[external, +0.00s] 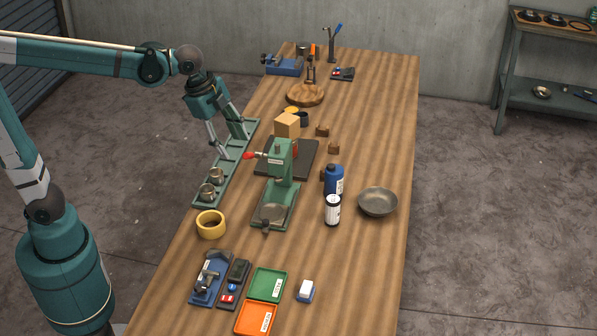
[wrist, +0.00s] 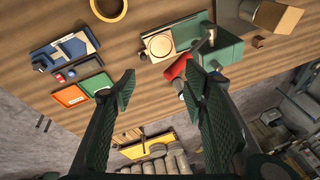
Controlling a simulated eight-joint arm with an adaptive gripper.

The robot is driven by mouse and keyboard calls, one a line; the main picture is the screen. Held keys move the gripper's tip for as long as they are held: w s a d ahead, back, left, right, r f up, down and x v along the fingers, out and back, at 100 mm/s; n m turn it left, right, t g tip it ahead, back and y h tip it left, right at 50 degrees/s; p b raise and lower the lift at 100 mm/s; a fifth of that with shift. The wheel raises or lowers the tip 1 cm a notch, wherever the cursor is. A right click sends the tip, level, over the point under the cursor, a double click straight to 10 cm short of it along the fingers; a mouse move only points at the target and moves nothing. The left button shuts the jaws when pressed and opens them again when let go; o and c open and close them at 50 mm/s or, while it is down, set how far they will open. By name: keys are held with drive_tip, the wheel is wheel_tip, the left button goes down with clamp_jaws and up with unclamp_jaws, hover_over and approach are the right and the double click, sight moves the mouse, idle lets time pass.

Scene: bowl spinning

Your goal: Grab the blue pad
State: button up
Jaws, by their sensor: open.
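A small block with a white top and a blue lower part (external: 305,291), the closest match to a blue pad, lies on the near end of the table, right of the green tray (external: 268,284). I cannot make it out in the wrist view. A blue tray (external: 203,296) with a metal tool on it lies further left; it also shows at upper left in the wrist view (wrist: 82,42). My gripper (external: 229,142) is open and empty, above the table's left edge near the green rack, well away from the block. Its spread fingers also show in the wrist view (wrist: 160,82).
An orange tray (external: 254,318) adjoins the green tray. A green press (external: 278,185) with a red handle stands mid-table, beside a blue bottle (external: 334,180), a white canister (external: 332,210) and a grey bowl (external: 378,202). A yellow ring-shaped cup (external: 211,224) is at left. The table's near right is clear.

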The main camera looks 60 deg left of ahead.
drive_tip(key=w+d+m+g+p, duration=0.1)
drive_tip(key=w+d+m+p, duration=0.3)
drive_tip(key=d, duration=0.7)
drive_tip(key=m+g+y+p, duration=0.1)
drive_tip(key=m+g+p, duration=0.2)
drive_tip(key=m+p, duration=0.65)
hover_over(306, 283)
drive_tip(key=b, duration=0.1)
wheel_tip(306, 283, down, 10)
drive_tip(key=m, duration=0.1)
wheel_tip(306, 283, down, 11)
drive_tip(key=shift+r, duration=0.1)
drive_tip(key=shift+f, duration=0.5)
drive_tip(key=shift+f, duration=1.25)
drive_tip(key=shift+f, duration=0.15)
drive_tip(key=shift+f, duration=2.5)
